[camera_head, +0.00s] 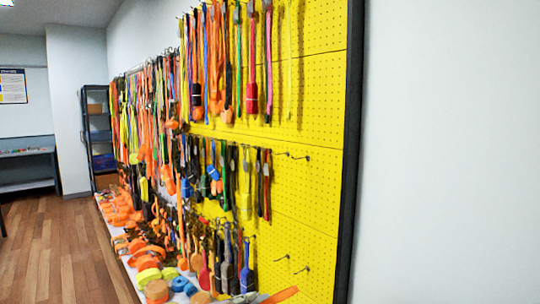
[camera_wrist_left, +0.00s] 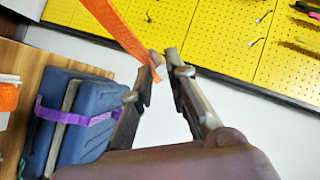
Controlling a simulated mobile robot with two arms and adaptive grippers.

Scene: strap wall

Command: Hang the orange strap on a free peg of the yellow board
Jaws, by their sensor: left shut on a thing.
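The orange strap (camera_wrist_left: 120,28) runs from the top of the left wrist view down to the fingertips of my left gripper (camera_wrist_left: 164,55). The gripper is shut on the strap near its lower end. In the head view, an orange strip (camera_head: 281,296) at the bottom edge appears to be this strap; the gripper itself is out of that view. The yellow board (camera_head: 310,120) has bare pegs at mid height (camera_head: 301,157) and lower down (camera_head: 302,269). In the wrist view, the board (camera_wrist_left: 210,35) shows bare pegs (camera_wrist_left: 256,42) too. My right gripper is in neither view.
Many hanging straps (camera_head: 200,70) crowd the board's left and upper parts. Orange rolls (camera_head: 150,265) lie along its foot. A dark frame edge (camera_head: 350,150) bounds the board, with white wall beyond. A blue case (camera_wrist_left: 75,115) with a purple strap shows in the wrist view.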

